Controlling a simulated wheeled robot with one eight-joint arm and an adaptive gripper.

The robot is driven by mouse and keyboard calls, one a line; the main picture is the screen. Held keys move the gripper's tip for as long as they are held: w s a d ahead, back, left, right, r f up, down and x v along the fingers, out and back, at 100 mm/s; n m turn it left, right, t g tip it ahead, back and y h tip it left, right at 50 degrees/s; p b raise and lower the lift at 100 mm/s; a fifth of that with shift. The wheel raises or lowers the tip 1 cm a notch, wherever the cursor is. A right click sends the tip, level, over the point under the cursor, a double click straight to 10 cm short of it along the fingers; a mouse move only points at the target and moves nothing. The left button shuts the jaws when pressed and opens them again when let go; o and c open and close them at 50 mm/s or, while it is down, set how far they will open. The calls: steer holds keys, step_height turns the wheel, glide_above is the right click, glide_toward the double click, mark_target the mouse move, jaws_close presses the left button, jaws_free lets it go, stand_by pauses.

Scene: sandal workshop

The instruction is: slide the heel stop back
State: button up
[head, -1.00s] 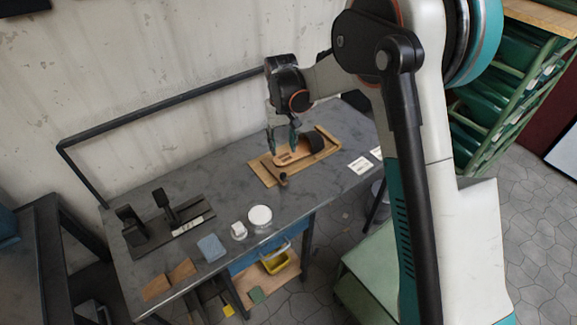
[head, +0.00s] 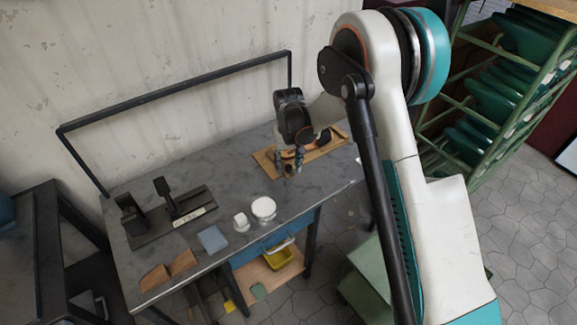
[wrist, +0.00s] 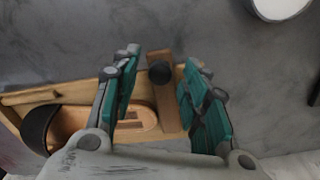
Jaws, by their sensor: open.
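The heel stop looks like the wooden crossbar (wrist: 166,106) with a dark round knob (wrist: 160,72), at the end of the wooden board (head: 263,161). A tan sandal sole (wrist: 75,122) with a dark strap (wrist: 38,128) lies on the board; its near end is close to the crossbar. My gripper (wrist: 163,60) is open, with one finger on each side of the crossbar and knob in the wrist view. The fingers look apart from the knob.
A black fixture (head: 150,235) with uprights stands left on the grey bench (head: 215,185). A black rail runs behind.

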steer(key=shift+f, duration=0.15)
steer(key=shift+c, duration=0.2)
jaws_close()
steer(key=shift+s+a, duration=0.7)
steer(key=shift+a, duration=0.3)
steer(key=shift+s+a, duration=0.65)
steer(key=shift+a, duration=0.3)
steer(key=shift+o, duration=0.2)
jaws_free()
steer(key=shift+a, duration=0.1)
